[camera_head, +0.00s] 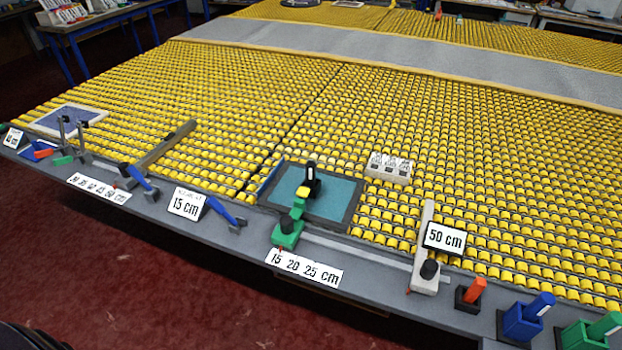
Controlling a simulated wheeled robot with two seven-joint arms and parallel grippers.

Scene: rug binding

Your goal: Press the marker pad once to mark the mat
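A teal mat (343,204) with a dark border lies on the yellow roller table, near the front edge at the middle. A black upright piece with a pale face (312,176) stands over the mat. Below it is a small yellow pad (303,192), in line with a green device (288,233) on the grey front ledge. I cannot tell which of these parts is the marker pad, or whether any part touches the mat. No mark on the mat can be made out. Neither of my grippers is in view.
A white block (389,168) sits right of the mat. The ledge holds a 50 cm gauge (426,255), orange (471,292), blue (524,318) and green (592,332) holders, and size signs. A blue-centred framed pad (72,119) lies far left. Rollers behind the mat are clear.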

